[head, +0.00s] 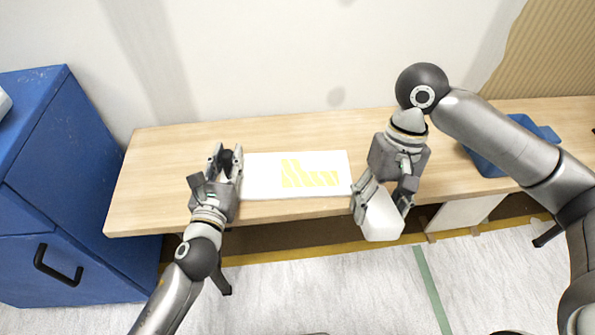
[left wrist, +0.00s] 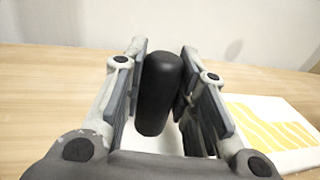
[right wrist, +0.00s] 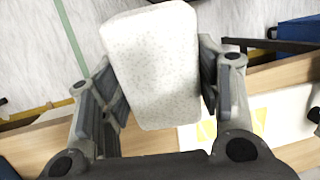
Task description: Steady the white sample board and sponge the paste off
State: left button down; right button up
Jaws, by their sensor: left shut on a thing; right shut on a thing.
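The white sample board (head: 262,187) lies flat on the wooden table, with yellow paste stripes (head: 305,174) on its middle and right part. In the left wrist view the board (left wrist: 240,105) shows at the right. My left gripper (head: 227,157) is at the board's left end, shut on an upright black rounded handle (left wrist: 160,92); its foot is partly hidden by the gripper. My right gripper (head: 386,203) is shut on a white speckled sponge (right wrist: 152,65). It holds the sponge (head: 381,217) off the board's right end, out over the table's front edge.
The wooden table (head: 150,190) runs along the wall. A blue tray (head: 487,165) lies on its right part, partly behind my right arm. A blue cabinet (head: 60,190) stands at the left. The table left of the board is clear.

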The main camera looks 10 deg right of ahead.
jog(key=c, duration=0.4)
jog(key=shift+t+h, duration=0.5)
jog(key=shift+t, duration=0.3)
jog(key=w+a, duration=0.3)
jog(key=w+a+r, duration=0.1)
jog(key=w+a, duration=0.1)
jog(key=w, duration=0.1)
jog(key=w+a, duration=0.3)
jog(key=shift+a+r, duration=0.35)
jog(key=shift+m+t+h, duration=0.3)
jog(key=shift+t+h, duration=0.1)
jog(key=shift+t, duration=0.3)
jog(key=w+a+r, duration=0.1)
jog(key=w+a, duration=0.1)
jog(key=w+a+r, duration=0.1)
jog(key=w+a, duration=0.1)
jog(key=a, duration=0.1)
jog(key=w+a+r, duration=0.1)
jog(key=w+a, duration=0.1)
jog(key=shift+w+a+r, duration=0.1)
jog(key=shift+w+a, duration=0.2)
